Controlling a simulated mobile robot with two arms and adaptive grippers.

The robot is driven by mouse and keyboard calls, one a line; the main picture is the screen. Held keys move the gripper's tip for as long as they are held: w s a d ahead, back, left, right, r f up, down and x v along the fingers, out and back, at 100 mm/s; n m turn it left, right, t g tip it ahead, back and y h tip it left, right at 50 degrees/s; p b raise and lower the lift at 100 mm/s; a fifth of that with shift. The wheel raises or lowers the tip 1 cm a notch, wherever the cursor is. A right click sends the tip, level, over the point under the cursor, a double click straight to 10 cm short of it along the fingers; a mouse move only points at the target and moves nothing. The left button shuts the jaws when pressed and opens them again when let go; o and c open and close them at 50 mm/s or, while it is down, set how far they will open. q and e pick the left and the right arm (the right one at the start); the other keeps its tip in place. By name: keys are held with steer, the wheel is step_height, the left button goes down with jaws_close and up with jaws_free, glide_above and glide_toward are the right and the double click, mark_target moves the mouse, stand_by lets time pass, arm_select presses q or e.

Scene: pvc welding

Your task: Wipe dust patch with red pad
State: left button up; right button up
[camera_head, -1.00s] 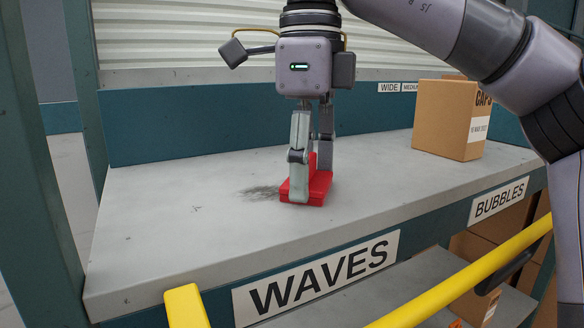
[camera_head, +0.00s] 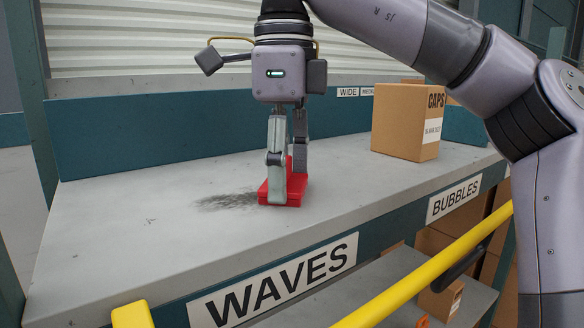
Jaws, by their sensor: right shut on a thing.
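The red pad (camera_head: 284,194) rests on the grey shelf top, upright part between my fingers. My right gripper (camera_head: 287,172) points down and is shut on the red pad. The dark dust patch (camera_head: 228,201) lies on the shelf just left of the pad. The pad's left edge is close to the patch's right end; I cannot tell whether they touch. The left gripper is not in view.
A cardboard CAPS box (camera_head: 408,122) stands on the shelf (camera_head: 120,235) to the right. A teal back panel (camera_head: 150,136) runs behind. A yellow rail (camera_head: 430,282) crosses in front. The shelf's left part is clear.

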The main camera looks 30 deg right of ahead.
steer(key=shift+a+f, duration=0.15)
steer(key=shift+a, duration=0.75)
